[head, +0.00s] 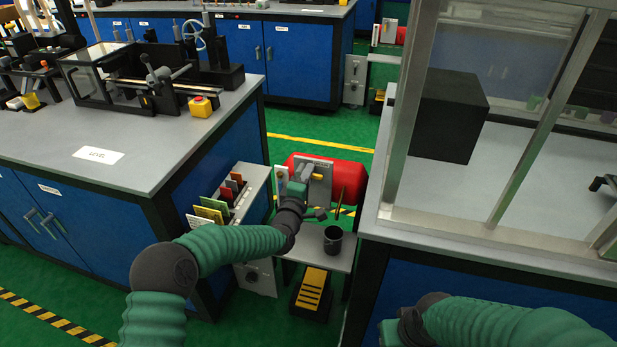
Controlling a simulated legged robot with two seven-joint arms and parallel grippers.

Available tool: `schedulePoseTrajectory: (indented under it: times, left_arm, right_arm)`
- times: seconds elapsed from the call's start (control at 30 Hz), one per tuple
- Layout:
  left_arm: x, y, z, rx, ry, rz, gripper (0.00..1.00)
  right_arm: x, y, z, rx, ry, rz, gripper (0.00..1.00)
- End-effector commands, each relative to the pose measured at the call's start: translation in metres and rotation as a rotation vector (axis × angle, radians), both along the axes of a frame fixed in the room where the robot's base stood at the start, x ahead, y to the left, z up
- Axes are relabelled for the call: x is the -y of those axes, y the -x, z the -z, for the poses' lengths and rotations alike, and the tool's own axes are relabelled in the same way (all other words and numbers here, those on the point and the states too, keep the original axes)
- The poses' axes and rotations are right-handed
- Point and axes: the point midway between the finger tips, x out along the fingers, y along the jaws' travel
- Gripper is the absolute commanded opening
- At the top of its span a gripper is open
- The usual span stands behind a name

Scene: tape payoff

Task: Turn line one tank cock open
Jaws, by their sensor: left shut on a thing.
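A red tank (348,176) lies between the two benches, behind a small grey stand. A grey plate (322,185) stands upright in front of it, with a small light grey lever (308,171) on it. My left arm reaches in from the left, and its gripper (303,180) is at the plate, shut on what looks like the lever. The gripper covers part of the lever, so its exact angle is hard to tell. My right arm shows at the lower right, but its gripper is out of view.
A dark cup (333,239) stands on the low shelf (312,250) below the plate. A yellow-topped pedal (313,290) is on the floor beneath. A rack of coloured cards (222,203) is to the left. A framed enclosure (470,225) bounds the right side.

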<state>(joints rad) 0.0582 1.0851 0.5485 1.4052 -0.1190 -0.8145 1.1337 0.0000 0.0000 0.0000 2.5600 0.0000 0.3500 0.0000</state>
Motion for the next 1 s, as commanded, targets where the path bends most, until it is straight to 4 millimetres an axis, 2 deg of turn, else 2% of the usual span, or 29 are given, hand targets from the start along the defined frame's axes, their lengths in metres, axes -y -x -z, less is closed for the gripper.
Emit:
schedulePoseTrajectory:
  times: [0.03, 0.63, 0.67, 0.8, 1.0]
  left_arm:
    - [-0.0015, 0.0008, 0.0063, -0.017, 0.012, 0.0, 0.0]
    - [-0.0021, 0.0009, 0.0069, -0.033, 0.05, -0.002, 0.0]
    - [-0.0022, 0.0009, 0.007, -0.033, 0.05, -0.002, 0.17]
    - [-0.0019, 0.0006, 0.0055, -0.03, 0.049, -0.002, 0.35]
    - [-0.0009, 0.0004, 0.0025, -0.023, 0.049, -0.001, 0.36]
  right_arm:
    - [0.0, -0.0001, 0.0011, 0.0, 0.0, 0.0, 0.36]
    - [0.0, 0.0, 0.0018, 0.0, 0.0, 0.0, 0.36]
    - [0.0, 0.0, 0.0018, 0.0, 0.0, 0.0, 0.36]
    - [0.0, 0.0, 0.0017, 0.0, 0.0, 0.0, 0.36]
    - [0.0, 0.0, 0.0016, 0.0, 0.0, 0.0, 0.36]
